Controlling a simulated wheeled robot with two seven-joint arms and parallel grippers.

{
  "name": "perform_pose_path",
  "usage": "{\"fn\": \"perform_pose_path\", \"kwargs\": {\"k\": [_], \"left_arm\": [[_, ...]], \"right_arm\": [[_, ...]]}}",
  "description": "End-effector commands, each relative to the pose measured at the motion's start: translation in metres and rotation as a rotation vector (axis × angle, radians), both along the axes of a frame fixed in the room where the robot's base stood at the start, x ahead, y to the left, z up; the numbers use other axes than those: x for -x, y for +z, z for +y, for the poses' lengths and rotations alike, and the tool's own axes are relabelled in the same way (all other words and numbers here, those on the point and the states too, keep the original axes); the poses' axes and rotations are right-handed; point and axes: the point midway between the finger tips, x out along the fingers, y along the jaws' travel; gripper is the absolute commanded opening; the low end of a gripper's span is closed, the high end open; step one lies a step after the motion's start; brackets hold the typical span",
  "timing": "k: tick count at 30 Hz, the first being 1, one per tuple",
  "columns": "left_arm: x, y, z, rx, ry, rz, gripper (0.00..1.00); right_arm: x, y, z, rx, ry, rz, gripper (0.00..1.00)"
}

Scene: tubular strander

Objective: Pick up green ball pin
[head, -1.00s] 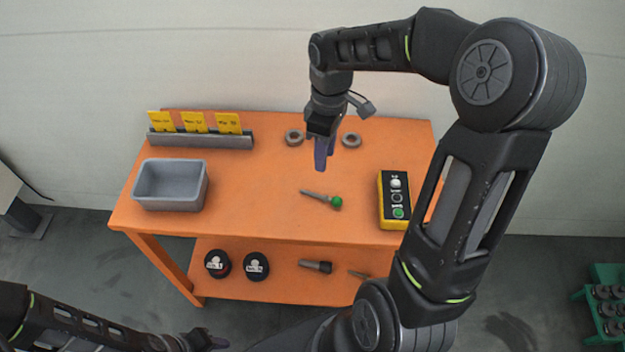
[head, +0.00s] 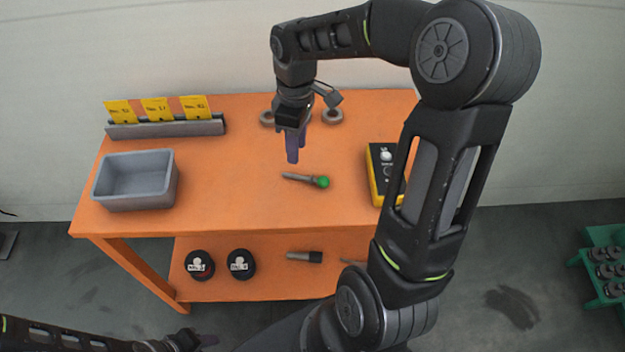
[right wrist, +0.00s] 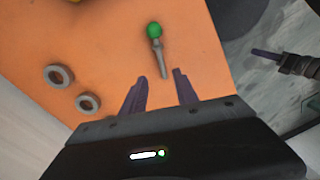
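The green ball pin (head: 306,180) lies on the orange table, a grey shank with a green ball at its right end. In the right wrist view the pin (right wrist: 160,55) lies ahead of the fingers, its shank end pointing toward the gap between them. My right gripper (head: 294,156) is above the table just behind the pin, pointing down. In the right wrist view its two purple fingers (right wrist: 160,95) are apart with nothing between them. My left gripper (head: 205,341) is low at the bottom left, away from the table; its opening is unclear.
A grey bin (head: 136,182) and a rack with yellow cards (head: 166,128) stand at the left. Two grey rings, one here (head: 332,116), lie behind my right gripper. A yellow-black button box (head: 382,172) is right of the pin. The lower shelf (head: 270,283) holds several parts.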

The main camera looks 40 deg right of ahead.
Motion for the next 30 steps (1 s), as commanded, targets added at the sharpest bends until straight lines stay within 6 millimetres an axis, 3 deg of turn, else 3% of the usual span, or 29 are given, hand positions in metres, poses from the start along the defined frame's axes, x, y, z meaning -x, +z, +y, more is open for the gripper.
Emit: {"fn": "perform_pose_path", "kwargs": {"k": [9,21,30], "left_arm": [[0.000,0.002,0.000,0.000,0.000,0.000,0.36],[0.000,0.003,0.000,-0.001,0.000,0.000,0.36],[0.000,0.010,0.000,-0.001,0.000,0.000,0.36]], "right_arm": [[0.002,-0.024,0.002,-0.001,-0.001,0.002,0.36],[0.002,-0.030,0.003,0.000,0.000,0.002,0.36],[0.005,-0.070,0.009,-0.002,0.001,0.005,0.36]]}}
